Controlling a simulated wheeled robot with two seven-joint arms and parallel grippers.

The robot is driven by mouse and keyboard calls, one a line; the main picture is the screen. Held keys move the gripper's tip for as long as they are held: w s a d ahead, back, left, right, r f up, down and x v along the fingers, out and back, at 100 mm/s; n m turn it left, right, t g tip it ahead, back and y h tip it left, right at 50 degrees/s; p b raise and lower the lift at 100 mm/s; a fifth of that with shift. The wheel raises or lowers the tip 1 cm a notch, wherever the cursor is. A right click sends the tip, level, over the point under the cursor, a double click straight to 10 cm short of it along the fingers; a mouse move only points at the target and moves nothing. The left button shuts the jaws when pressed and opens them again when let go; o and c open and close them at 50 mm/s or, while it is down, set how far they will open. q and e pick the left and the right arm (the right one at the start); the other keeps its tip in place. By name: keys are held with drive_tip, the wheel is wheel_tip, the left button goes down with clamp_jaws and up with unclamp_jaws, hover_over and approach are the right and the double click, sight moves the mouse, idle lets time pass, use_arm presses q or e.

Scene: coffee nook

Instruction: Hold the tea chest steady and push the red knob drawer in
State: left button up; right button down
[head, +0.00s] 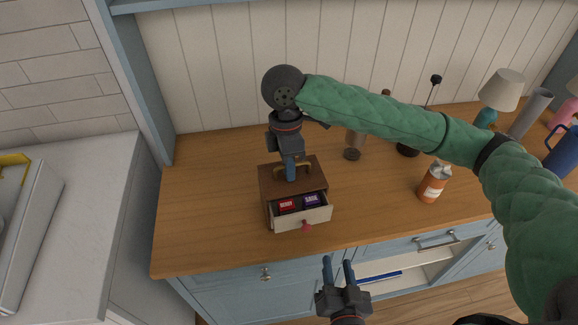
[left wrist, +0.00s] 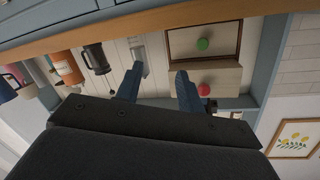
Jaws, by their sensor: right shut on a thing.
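The brown tea chest (head: 270,183) stands on the wooden counter. Its red knob drawer (head: 318,216) is pulled out at the front, with a red packet (head: 286,204) and a purple packet (head: 311,200) inside. The red knob (head: 307,225) also shows in the left wrist view (left wrist: 203,89). A green knob (left wrist: 203,44) is on the chest's other drawer. My right gripper (head: 291,177) is shut on the brass handle (head: 306,166) on top of the chest. My left gripper (head: 338,262) is open and empty in front of the counter, apart from the drawer.
Below the counter edge is an open cabinet drawer (head: 410,266). The counter left of the chest is clear.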

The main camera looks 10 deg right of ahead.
sight(307, 231)
use_arm(q)
drive_tip(key=a+r+n+t+y, duration=0.2)
drive_tip(key=a+r+n+y, duration=0.1)
drive_tip(key=a+r+n, duration=0.3)
drive_tip(key=shift+n, duration=0.5)
drive_tip(key=shift+w+d, duration=0.2)
drive_tip(key=shift+w, duration=3.2)
drive_tip(key=c, duration=0.7)
